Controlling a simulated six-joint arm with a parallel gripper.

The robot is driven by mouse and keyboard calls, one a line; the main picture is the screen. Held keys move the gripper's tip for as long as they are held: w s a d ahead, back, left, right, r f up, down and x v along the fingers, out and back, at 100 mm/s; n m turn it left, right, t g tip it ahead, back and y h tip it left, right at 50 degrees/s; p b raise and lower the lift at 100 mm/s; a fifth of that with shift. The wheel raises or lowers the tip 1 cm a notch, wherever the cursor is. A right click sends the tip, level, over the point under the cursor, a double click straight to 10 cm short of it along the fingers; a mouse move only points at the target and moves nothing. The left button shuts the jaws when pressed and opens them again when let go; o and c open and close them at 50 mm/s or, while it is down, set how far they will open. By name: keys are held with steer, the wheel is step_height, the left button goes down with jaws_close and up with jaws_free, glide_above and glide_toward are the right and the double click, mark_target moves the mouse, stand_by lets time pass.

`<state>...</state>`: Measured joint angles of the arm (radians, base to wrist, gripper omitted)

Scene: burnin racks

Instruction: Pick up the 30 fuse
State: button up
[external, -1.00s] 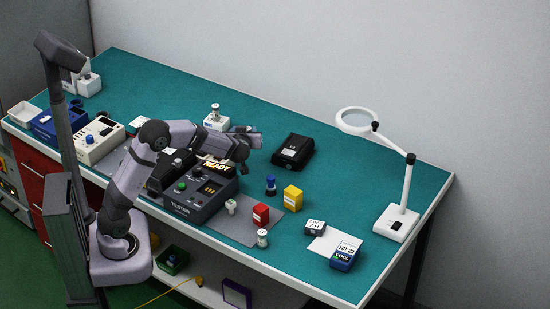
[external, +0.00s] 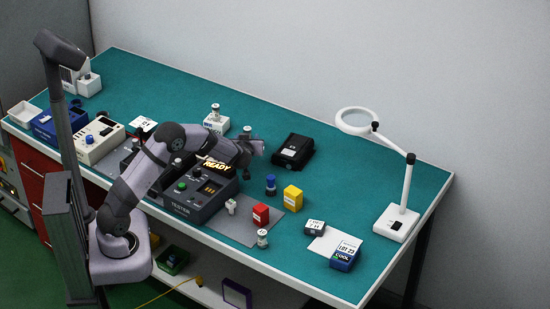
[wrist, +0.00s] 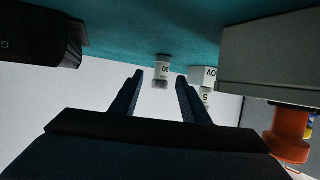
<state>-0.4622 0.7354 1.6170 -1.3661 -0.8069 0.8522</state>
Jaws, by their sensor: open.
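In the wrist view, which looks upside down across the bench, a small pale cylindrical fuse (wrist: 163,72) with a grey end appears between and beyond my fingertips. Its label looks like "10" or "30"; I cannot read it surely. In the external view, a fuse (external: 247,131) stands just behind my gripper (external: 258,148), its lower part hidden. My gripper (wrist: 160,85) is open, low over the bench and empty.
A white box (external: 216,124) carries another fuse (external: 215,110); in the wrist view that fuse (wrist: 205,98) shows a "5". A black case (external: 293,152) lies right of my gripper. The tester (external: 195,207) is in front. A blue-topped part (external: 270,185) and yellow block (external: 293,198) stand nearer.

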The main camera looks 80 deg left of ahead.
steer(key=shift+a, duration=0.25)
steer(key=shift+p+x, duration=0.45)
steer(key=shift+x, duration=2.1)
steer(key=shift+s, duration=0.1)
jaws_close()
